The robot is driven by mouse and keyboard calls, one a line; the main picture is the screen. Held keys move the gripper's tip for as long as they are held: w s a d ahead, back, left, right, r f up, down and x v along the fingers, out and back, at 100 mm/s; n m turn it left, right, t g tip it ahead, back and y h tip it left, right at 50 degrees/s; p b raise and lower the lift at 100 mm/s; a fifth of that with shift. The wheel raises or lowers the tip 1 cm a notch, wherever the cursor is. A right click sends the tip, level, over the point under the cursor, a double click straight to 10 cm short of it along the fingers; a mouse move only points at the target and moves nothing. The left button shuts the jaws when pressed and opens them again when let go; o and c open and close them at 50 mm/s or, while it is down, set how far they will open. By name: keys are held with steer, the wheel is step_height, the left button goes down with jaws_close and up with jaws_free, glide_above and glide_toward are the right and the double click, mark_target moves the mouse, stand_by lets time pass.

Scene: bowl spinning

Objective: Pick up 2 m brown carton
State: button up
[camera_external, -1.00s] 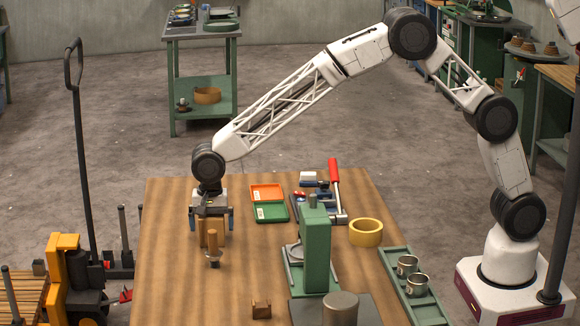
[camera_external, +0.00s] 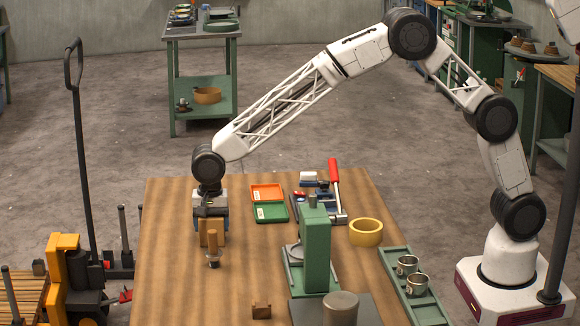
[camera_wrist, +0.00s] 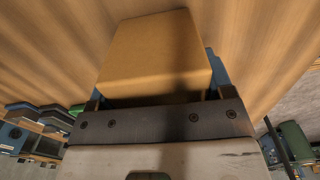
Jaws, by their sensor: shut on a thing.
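The brown carton (camera_wrist: 155,55) fills the space between my fingers in the wrist view, its plain tan top towards the camera. In the external view the carton (camera_external: 203,236) shows under my gripper (camera_external: 211,226), partly hidden by a wooden-handled tool (camera_external: 213,247) standing in front of it. My gripper is shut on the carton, with the blue fingers at its two sides. The carton is low at the wooden table; I cannot tell whether it touches the surface.
The orange tray (camera_external: 267,193) and green tray (camera_external: 271,213) lie right of my gripper. A green press (camera_external: 316,250), a yellow ring (camera_external: 366,232) and a rack (camera_external: 405,285) with metal cups stand further right. A small brown block (camera_external: 261,311) lies near the front. The table's left part is clear.

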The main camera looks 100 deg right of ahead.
steer(key=shift+r, duration=0.2)
steer(key=shift+r, duration=0.55)
step_height(320, 180, up, 2)
steer(key=shift+r, duration=0.1)
steer(key=s+r, duration=0.1)
steer(key=s, duration=1.5)
steer(key=shift+a+r, duration=0.15)
